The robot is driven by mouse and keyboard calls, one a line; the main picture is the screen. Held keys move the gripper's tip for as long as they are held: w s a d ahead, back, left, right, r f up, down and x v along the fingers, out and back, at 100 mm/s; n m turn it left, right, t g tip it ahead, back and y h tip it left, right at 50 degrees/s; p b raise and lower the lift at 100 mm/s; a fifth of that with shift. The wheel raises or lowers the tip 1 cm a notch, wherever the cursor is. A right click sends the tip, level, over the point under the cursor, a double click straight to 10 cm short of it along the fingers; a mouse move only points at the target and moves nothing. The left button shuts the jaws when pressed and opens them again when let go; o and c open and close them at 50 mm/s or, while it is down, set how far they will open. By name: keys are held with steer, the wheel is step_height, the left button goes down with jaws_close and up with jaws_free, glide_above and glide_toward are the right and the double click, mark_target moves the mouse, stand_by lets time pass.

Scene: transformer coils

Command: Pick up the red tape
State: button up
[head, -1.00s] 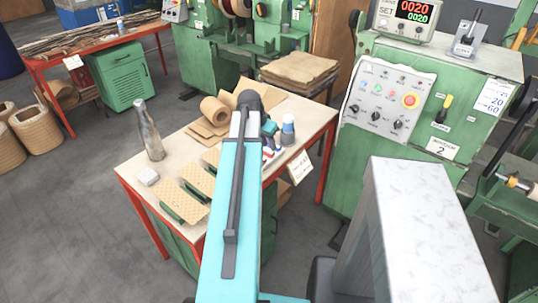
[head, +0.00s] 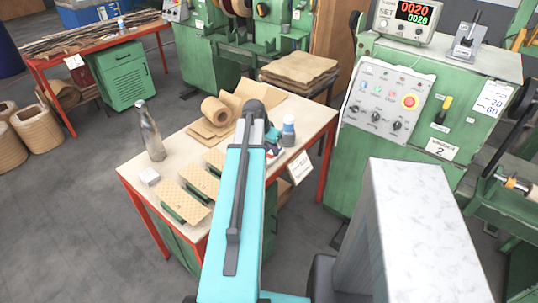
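I cannot clearly make out a red tape. A small cluster with dark, blue and red parts (head: 272,150) shows just right of my arm on the wooden-topped workbench (head: 318,118), mostly hidden by the arm. I cannot tell whether any of it is tape. My teal arm reaches forward over the bench, its dark joint above the middle of the top. My gripper's fingers are hidden behind the arm, so their opening and contents do not show.
A green control cabinet (head: 440,92) stands right. Grey floor is free at left.

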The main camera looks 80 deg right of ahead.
steer(key=shift+x, duration=1.3)
jaws_close()
